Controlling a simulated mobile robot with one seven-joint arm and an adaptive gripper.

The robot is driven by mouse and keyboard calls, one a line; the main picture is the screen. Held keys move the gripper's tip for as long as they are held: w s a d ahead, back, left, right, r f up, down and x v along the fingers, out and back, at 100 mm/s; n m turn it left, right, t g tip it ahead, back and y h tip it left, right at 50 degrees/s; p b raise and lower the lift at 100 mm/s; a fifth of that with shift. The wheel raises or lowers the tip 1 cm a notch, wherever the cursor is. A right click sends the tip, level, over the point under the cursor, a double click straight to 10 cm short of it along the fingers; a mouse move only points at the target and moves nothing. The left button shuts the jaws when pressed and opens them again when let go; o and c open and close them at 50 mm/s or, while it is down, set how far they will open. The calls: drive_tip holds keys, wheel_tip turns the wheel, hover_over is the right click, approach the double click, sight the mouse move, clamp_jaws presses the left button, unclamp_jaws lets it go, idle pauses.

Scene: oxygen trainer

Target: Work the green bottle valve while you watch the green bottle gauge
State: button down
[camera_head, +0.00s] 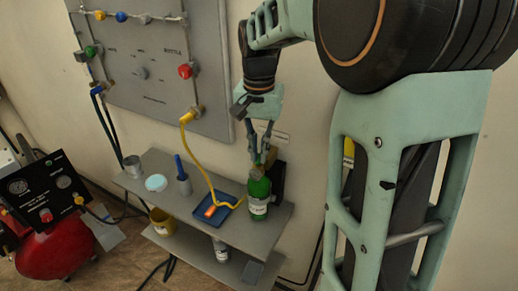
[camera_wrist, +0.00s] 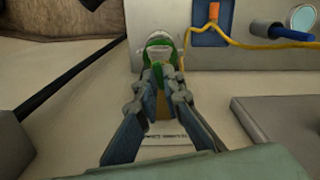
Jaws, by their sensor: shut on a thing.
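The green bottle (camera_head: 259,196) stands upright at the right end of the grey shelf, with a white label on its front. Its valve (camera_head: 257,171) is at the neck, mostly covered by my fingertips. My gripper (camera_head: 259,156) comes down from above and is shut on the valve. In the wrist view, the two fingers (camera_wrist: 158,88) meet at a green part (camera_wrist: 157,70) on top of the bottle (camera_wrist: 158,43). I cannot make out the green bottle gauge or its needle in either view.
A yellow hose (camera_head: 205,165) runs from the wall panel (camera_head: 150,60) to beside the bottle, passing a blue tray (camera_head: 216,217) with an orange piece. A dark box (camera_head: 278,180) stands close behind the bottle. A red compressor (camera_head: 55,245) is at left.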

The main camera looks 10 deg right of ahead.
sight(259, 157)
drive_tip(key=n+p, duration=0.1)
drive_tip(key=n, duration=0.3)
drive_tip(key=shift+r, duration=0.1)
drive_tip(key=shift+n+p, duration=0.45)
drive_tip(key=shift+n, duration=1.35)
drive_tip(key=c, duration=2.1)
unclamp_jaws()
wheel_tip(259, 157, up, 12)
drive_tip(key=shift+f, duration=0.1)
